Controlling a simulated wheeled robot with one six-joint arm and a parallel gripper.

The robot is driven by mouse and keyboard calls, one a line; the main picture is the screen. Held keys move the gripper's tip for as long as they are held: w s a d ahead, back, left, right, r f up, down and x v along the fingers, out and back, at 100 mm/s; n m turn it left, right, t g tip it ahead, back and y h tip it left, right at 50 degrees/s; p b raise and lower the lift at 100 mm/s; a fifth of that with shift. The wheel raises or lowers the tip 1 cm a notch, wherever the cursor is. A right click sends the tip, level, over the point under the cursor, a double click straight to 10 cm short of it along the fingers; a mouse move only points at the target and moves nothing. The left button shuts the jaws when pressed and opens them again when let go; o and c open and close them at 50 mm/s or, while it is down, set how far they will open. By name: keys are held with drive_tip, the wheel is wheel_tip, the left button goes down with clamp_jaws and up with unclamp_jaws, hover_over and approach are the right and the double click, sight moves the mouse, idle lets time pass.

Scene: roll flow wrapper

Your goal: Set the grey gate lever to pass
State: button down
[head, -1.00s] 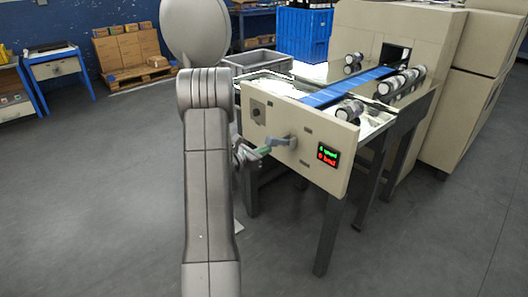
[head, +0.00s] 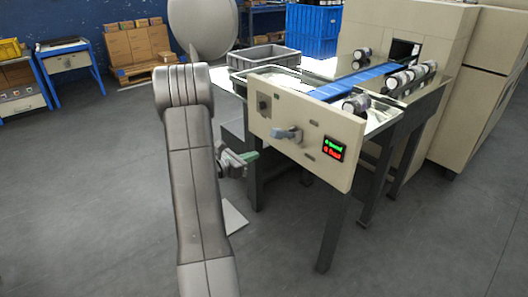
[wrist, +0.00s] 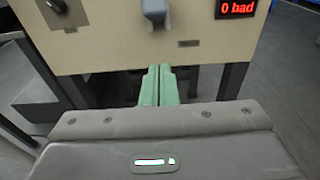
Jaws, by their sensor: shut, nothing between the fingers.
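The grey gate lever (head: 284,134) sticks out of the beige front panel (head: 325,167) of the wrapper's outfeed table. In the wrist view the lever (wrist: 155,10) is cut off by the top edge. I cannot tell which setting it stands at. My gripper (head: 252,157) has green fingers pressed together with nothing between them. It is below and to the left of the lever in the head view, apart from it. In the wrist view the fingertips (wrist: 159,69) are near the panel's lower edge, below the lever.
A dark knob (head: 263,103) is at the panel's left and a lit green and red display (head: 333,148) at its right. Behind are a blue belt (head: 345,84) with several rolls and a grey crate (head: 262,57). Table legs stand below; the floor in front is open.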

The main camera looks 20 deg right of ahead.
drive_tip(key=v, duration=0.3)
drive_tip(key=shift+s+a+r, duration=0.1)
drive_tip(key=shift+s+a, duration=0.05)
drive_tip(key=shift+a, duration=0.1)
drive_tip(key=shift+d, duration=0.1)
drive_tip(key=w+d+f+t+h+b, duration=0.1)
drive_tip(key=w+d, duration=0.3)
drive_tip(key=d, duration=0.6)
drive_tip(key=shift+w+d+f+h+b, duration=0.2)
drive_tip(key=shift+d+f+h+b, duration=0.1)
drive_tip(key=shift+f+h+b, duration=0.35)
drive_tip(key=shift+f, duration=0.1)
